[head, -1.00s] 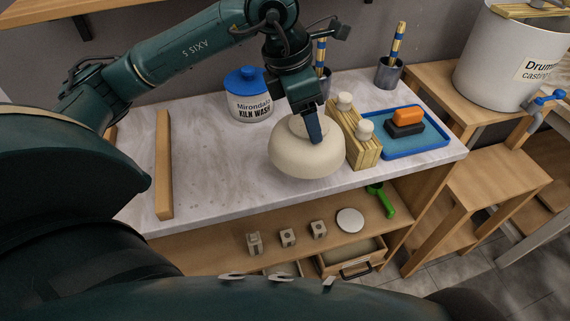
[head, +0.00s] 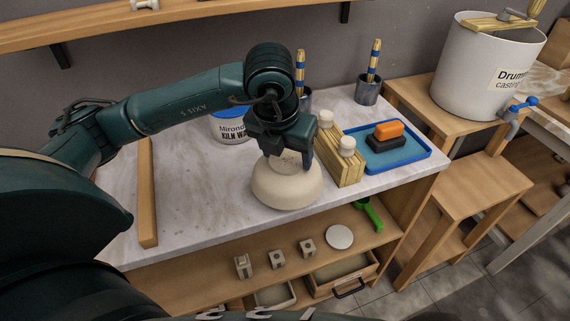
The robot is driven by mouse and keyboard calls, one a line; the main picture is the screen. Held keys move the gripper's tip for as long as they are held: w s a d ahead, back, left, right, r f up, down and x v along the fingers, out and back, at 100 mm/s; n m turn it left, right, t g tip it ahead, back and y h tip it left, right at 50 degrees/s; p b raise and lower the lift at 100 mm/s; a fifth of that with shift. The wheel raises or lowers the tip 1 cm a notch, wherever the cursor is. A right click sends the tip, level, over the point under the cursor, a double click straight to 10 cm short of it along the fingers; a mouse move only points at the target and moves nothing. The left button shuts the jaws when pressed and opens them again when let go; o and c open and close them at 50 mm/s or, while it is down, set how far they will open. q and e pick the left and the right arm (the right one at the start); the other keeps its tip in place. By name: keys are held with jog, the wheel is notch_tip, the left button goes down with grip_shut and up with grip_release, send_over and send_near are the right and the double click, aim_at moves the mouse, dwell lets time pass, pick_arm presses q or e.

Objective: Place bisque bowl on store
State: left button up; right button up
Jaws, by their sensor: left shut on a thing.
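The bisque bowl (head: 286,187) is a cream, rounded bowl that appears upside down, with its narrow foot upward, over the front of the marble worktop (head: 200,190). My left gripper (head: 287,160) comes down on it from above and is shut on its upper part. The gripper hides part of the bowl's top. I cannot tell whether the bowl touches the worktop. No place marked as the store can be made out. My right gripper is not in view.
Close right of the bowl stands a wooden block with white knobs (head: 340,155). Beyond it is a blue tray (head: 412,160) with orange and black blocks. The kiln wash jar (head: 229,127) stands behind. A wooden bar (head: 147,190) lies left. A wall shelf (head: 60,32) runs above.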

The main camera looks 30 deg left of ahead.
aim_at(286, 162)
pick_arm(q)
jog(key=shift+f, duration=1.65)
jog(key=o, duration=1.6)
jog(key=shift+c, duration=0.2)
jog(key=v, duration=1.2)
